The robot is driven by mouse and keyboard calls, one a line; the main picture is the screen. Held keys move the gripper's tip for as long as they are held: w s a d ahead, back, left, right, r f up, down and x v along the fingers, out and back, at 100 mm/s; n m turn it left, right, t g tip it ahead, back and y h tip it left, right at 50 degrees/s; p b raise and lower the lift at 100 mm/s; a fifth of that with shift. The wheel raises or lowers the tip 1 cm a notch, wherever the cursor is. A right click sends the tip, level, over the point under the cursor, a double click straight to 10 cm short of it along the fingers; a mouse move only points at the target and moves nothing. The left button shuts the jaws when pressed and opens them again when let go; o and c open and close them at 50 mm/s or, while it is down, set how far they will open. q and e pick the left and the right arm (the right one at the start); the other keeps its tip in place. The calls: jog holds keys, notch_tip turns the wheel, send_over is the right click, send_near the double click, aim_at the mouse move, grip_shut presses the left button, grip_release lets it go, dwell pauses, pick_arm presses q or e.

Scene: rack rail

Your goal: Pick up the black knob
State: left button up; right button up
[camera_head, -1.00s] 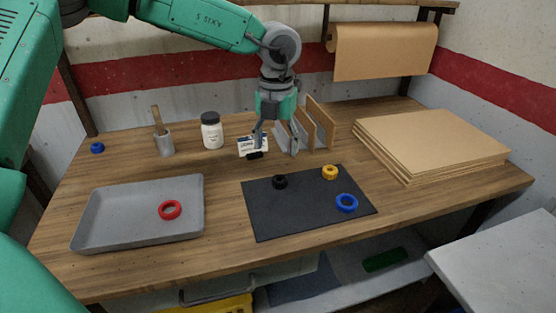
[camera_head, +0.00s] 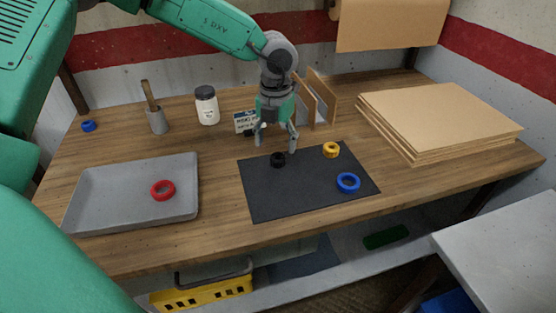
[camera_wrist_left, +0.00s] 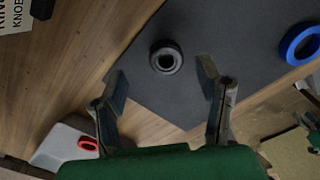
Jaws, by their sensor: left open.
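The black knob (camera_head: 278,160) lies on the dark mat (camera_head: 265,200), near its back left part. My left gripper (camera_head: 276,146) is open and points down just above and behind the knob. In the left wrist view the knob (camera_wrist_left: 166,57) shows as a round black piece with a grey centre, a little beyond and between the open fingertips (camera_wrist_left: 163,78). Nothing is between the fingers, and they appear apart from the knob. My right gripper is not in view.
A yellow knob (camera_head: 331,150) and a blue ring (camera_head: 348,182) lie on the mat's right side. A grey tray (camera_head: 110,205) with a red ring (camera_head: 162,190) is at left. A small label card (camera_head: 245,122), a white jar (camera_head: 207,105) and wooden dividers (camera_head: 321,97) stand behind.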

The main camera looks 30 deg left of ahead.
aim_at(278, 156)
pick_arm(q)
jog(key=f, duration=0.4)
jog(key=shift+d+f, duration=0.1)
jog(key=shift+d, duration=0.1)
jog(key=shift+d+f, duration=0.1)
jog(key=shift+f, duration=0.15)
jog(key=c, duration=1.3)
jog(key=shift+o, duration=0.2)
jog(key=shift+r, duration=0.1)
